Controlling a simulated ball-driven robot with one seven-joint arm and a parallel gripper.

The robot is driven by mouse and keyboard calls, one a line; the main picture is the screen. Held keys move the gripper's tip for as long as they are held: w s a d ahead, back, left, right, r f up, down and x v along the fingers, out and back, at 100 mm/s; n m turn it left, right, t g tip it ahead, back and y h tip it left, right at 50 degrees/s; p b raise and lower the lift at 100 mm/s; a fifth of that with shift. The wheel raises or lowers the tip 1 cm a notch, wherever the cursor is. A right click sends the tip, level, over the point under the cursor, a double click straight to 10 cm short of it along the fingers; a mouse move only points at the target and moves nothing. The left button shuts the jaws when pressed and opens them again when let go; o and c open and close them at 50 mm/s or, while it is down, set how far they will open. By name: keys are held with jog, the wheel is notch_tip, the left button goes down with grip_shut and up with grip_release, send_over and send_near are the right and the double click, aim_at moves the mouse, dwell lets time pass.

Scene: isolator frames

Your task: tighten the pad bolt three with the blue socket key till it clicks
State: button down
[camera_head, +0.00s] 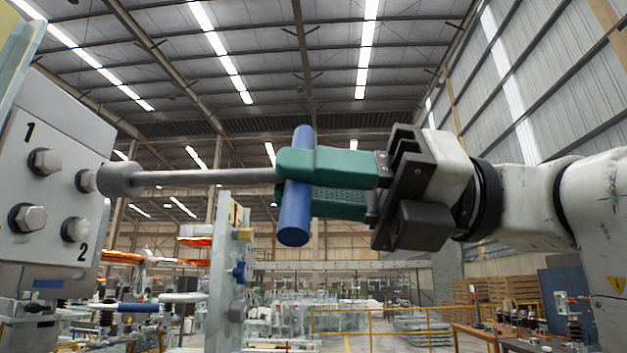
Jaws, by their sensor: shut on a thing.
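My gripper (318,184), with green fingers, is shut on the blue crossbar handle (295,222) of the socket key. The key's grey shaft (205,177) runs left, almost level, to a round socket (121,180). The socket is at the upper right bolt (86,181) of a grey pad (65,125). Part of that bolt shows left of the socket; I cannot tell how far the socket is over its head. Other bolts are at the upper left (46,162), lower left (29,218) and lower right (76,229). The pad shows "1" and "2"; no "3" is visible.
A pale upright plate (222,270) with yellow and blue fittings stands below the shaft, farther back. Insulator parts (107,318) are below the pad. A yellow railing (375,313) and a wooden table (480,334) are farther off. The space above the key is free.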

jog(key=shift+a, duration=1.1)
dwell(0.4)
dwell(0.3)
jog(key=shift+f+m, duration=0.1)
jog(key=shift+m, duration=0.7)
jog(key=m+t+b, duration=0.1)
jog(key=m, duration=0.2)
jog(key=shift+m+y, duration=0.4)
jog(key=m, duration=0.2)
jog(key=m+t, duration=0.1)
jog(key=m, duration=0.3)
jog(key=shift+s+r+t, duration=0.15)
jog(key=shift+r+t, duration=0.1)
jog(key=shift+t, duration=0.15)
jog(key=m, duration=0.2)
jog(key=m+t, duration=0.1)
jog(key=m, duration=0.1)
jog(key=m+p, duration=0.1)
jog(key=m, duration=0.1)
jog(key=shift+r, duration=0.25)
jog(key=m+t+p, duration=0.1)
jog(key=m, duration=0.3)
jog(key=shift+r, duration=0.1)
jog(key=shift+m+t, duration=0.3)
jog(key=shift+m, duration=0.4)
